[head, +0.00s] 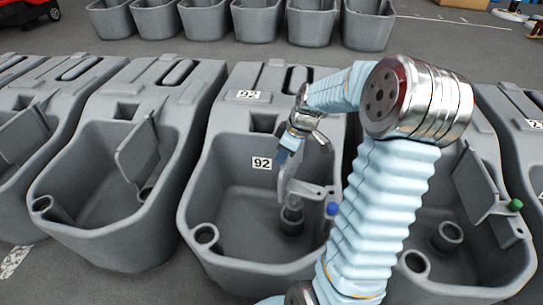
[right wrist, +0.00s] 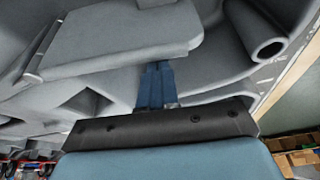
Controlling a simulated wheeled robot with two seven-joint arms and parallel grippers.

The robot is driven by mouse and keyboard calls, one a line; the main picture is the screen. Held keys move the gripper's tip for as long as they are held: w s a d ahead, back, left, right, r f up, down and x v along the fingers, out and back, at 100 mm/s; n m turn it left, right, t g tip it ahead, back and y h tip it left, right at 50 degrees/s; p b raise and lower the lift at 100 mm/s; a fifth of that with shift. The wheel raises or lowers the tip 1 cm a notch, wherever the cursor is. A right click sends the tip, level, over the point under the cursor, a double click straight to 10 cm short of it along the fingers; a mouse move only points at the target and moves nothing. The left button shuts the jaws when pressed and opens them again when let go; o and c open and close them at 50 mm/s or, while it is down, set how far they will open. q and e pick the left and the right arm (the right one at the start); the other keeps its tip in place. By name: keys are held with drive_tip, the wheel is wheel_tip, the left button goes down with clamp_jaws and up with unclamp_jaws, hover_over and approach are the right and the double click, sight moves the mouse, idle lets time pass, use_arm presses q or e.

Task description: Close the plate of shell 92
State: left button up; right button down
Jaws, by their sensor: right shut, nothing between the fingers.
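Shell 92 (head: 215,225) is the grey open tank in the middle of the head view, marked by a "92" label on its inner wall. Its grey plate (head: 284,180) shows nearly edge-on, standing raised inside the tank's right part and partly hidden by my right arm. My right gripper (head: 284,156) is shut and empty, its blue fingertips close beside the plate's upper part. In the right wrist view, the shut blue fingers (right wrist: 158,88) point at a grey panel (right wrist: 125,35), likely the plate; contact cannot be told. My left gripper is out of view.
Similar tanks stand close on both sides, with raised plates at left (head: 137,150) and right (head: 475,180). A dark upright fitting (head: 292,218) stands inside shell 92, near a blue cap (head: 332,209). More tanks line the back; grey floor lies between the rows.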

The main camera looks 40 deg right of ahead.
drive_tip(key=shift+s+d+f+n+b, duration=0.15)
drive_tip(key=shift+s+d+n+b, duration=0.3)
drive_tip(key=shift+s+n, duration=0.3)
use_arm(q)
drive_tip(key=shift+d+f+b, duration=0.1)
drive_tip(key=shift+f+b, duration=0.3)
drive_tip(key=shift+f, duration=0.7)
use_arm(e)
drive_tip(key=shift+s+d, duration=0.5)
drive_tip(key=shift+s, duration=0.4)
drive_tip(key=shift+d, duration=0.1)
wheel_tip(320, 180, up, 10)
drive_tip(key=r+p, duration=0.1)
drive_tip(key=p, duration=0.2)
hover_over(289, 170)
drive_tip(key=s, duration=0.1)
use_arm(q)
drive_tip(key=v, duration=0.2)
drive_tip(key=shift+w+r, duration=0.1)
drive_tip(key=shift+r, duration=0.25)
use_arm(e)
drive_tip(key=shift+f, duration=0.25)
drive_tip(key=shift+s, duration=0.15)
